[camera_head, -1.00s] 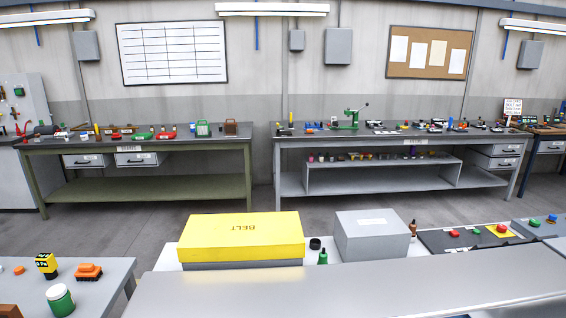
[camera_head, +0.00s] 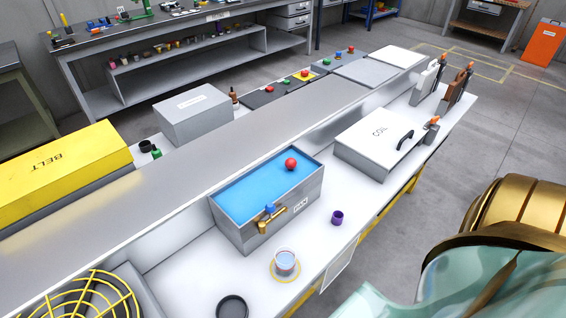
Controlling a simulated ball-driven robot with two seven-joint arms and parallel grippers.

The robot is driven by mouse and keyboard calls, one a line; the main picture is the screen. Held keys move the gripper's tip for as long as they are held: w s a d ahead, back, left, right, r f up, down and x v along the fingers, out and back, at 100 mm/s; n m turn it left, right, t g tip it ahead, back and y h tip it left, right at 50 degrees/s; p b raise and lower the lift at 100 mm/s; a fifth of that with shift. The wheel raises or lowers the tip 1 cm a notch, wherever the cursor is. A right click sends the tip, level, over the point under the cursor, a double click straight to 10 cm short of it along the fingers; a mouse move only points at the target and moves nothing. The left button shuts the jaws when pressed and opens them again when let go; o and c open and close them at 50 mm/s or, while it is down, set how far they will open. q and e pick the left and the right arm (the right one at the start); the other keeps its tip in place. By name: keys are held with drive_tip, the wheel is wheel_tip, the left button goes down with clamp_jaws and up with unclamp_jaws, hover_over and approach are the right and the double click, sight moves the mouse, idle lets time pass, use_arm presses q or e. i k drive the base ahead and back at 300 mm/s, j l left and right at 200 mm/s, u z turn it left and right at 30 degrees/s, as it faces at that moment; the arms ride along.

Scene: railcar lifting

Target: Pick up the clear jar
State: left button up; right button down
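A small clear jar (camera_head: 286,261) stands upright on the white bench surface, low and just right of the middle of the view. It looks bluish inside, and a yellow ring shows around its base. It is just in front of a grey pan (camera_head: 260,234) of blue liquid, below the pan's brass tap (camera_head: 268,218). Neither of my grippers is in view. A gold and pale green part at the lower right looks like one of my arms; its hand is not visible.
A purple cup (camera_head: 337,217) stands right of the jar. A dark round ring (camera_head: 232,307) lies to its lower left, near a yellow wire guard (camera_head: 92,297). A white-lidded COIL box (camera_head: 378,140) sits farther along. A raised grey ledge (camera_head: 175,185) runs behind the pan.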

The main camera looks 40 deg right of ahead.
sight(285, 256)
drive_tip(key=l+z, duration=0.25)
drive_tip(key=z, duration=0.2)
drive_tip(key=l+z, duration=0.25)
drive_tip(key=z, duration=0.15)
